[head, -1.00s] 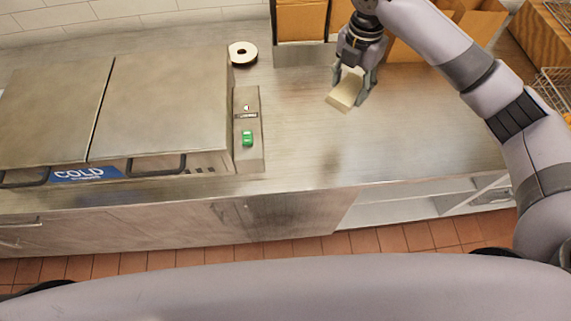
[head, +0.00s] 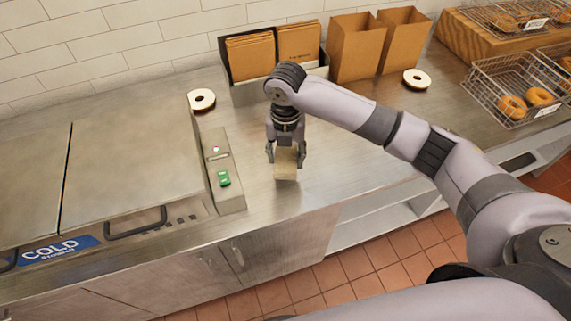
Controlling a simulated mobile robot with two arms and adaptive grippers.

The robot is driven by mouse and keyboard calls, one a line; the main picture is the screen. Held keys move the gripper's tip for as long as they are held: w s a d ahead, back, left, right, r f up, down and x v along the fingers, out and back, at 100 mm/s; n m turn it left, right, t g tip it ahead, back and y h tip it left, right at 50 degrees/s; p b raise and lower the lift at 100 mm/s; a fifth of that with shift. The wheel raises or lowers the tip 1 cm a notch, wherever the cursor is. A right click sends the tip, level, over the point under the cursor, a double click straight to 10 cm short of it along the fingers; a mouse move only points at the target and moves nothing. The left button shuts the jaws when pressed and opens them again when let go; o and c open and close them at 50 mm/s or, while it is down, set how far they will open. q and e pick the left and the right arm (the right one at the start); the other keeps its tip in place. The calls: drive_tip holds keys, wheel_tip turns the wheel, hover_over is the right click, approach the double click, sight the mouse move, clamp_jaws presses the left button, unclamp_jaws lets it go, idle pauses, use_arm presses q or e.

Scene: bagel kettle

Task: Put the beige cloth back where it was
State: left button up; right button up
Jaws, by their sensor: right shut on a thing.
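The beige cloth (head: 287,164) is a small pale block-like piece. My right gripper (head: 286,160) points down and is shut on it, with a finger on each side. It is over the steel counter (head: 340,160), to the right of the control strip with the green switch (head: 223,178). I cannot tell whether the cloth touches the counter. My left gripper is out of view.
A steel unit marked COLD (head: 120,180) fills the left. Paper bags (head: 355,48) stand along the back. Wire baskets (head: 515,85) hold bagels at right.

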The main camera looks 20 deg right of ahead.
sight(286, 167)
drive_tip(key=shift+f, duration=0.8)
wheel_tip(286, 167, down, 3)
drive_tip(key=shift+f+p, duration=0.2)
drive_tip(key=shift+p, duration=0.3)
drive_tip(key=shift+f, duration=0.4)
drive_tip(key=shift+f, duration=0.1)
drive_tip(key=o, duration=1.1)
